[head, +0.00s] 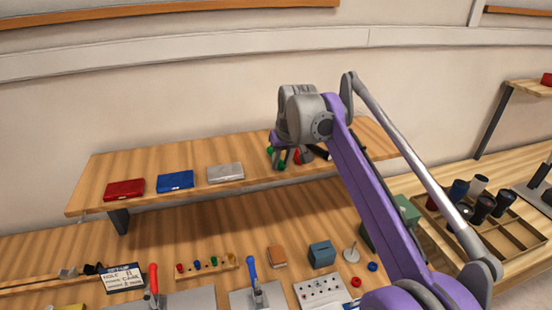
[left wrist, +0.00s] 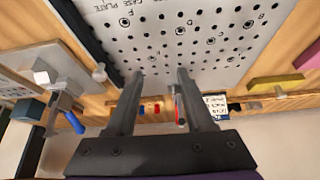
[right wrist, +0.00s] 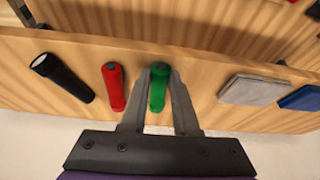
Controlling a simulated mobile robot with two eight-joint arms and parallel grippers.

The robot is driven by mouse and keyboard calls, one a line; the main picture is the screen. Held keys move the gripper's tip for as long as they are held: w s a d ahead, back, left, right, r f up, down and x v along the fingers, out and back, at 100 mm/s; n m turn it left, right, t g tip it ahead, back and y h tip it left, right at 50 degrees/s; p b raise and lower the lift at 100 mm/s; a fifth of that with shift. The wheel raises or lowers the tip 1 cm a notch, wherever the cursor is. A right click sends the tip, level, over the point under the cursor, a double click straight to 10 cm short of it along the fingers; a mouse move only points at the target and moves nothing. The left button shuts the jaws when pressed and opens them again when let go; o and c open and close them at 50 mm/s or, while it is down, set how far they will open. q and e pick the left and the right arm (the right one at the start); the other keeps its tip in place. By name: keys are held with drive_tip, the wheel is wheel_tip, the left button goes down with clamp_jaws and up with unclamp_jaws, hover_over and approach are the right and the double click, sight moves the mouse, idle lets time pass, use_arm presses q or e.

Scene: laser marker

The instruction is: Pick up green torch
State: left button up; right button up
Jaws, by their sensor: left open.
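The green torch (right wrist: 158,88) lies on the wooden upper shelf, between the two fingers of my right gripper (right wrist: 160,78). In the head view, the green torch (head: 281,166) shows in part under my right gripper (head: 290,152). A red torch (right wrist: 113,86) and a black torch (right wrist: 62,78) lie to its left in the right wrist view, clear of the fingers. My left gripper (left wrist: 160,75) is open and empty, with a perforated plate beyond it.
The shelf (head: 140,165) also holds a red case (head: 124,189), a blue case (head: 175,181) and a grey case (head: 225,172). The bench below carries small blocks, tools and a perforated plate (head: 321,289). A divided tray (head: 455,240) stands at right.

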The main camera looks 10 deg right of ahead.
clamp_jaws()
use_arm(q)
drive_tip(key=r, duration=0.1)
drive_tip(key=w+r+p, duration=0.1)
drive_tip(key=r+p, duration=0.1)
drive_tip(key=shift+w+r, duration=0.25)
drive_tip(key=shift+w, duration=0.15)
use_arm(e)
wheel_tip(320, 180, up, 10)
use_arm(q)
drive_tip(key=shift+s, duration=0.1)
drive_tip(key=shift+f, duration=0.1)
use_arm(e)
drive_tip(key=shift+f, duration=0.1)
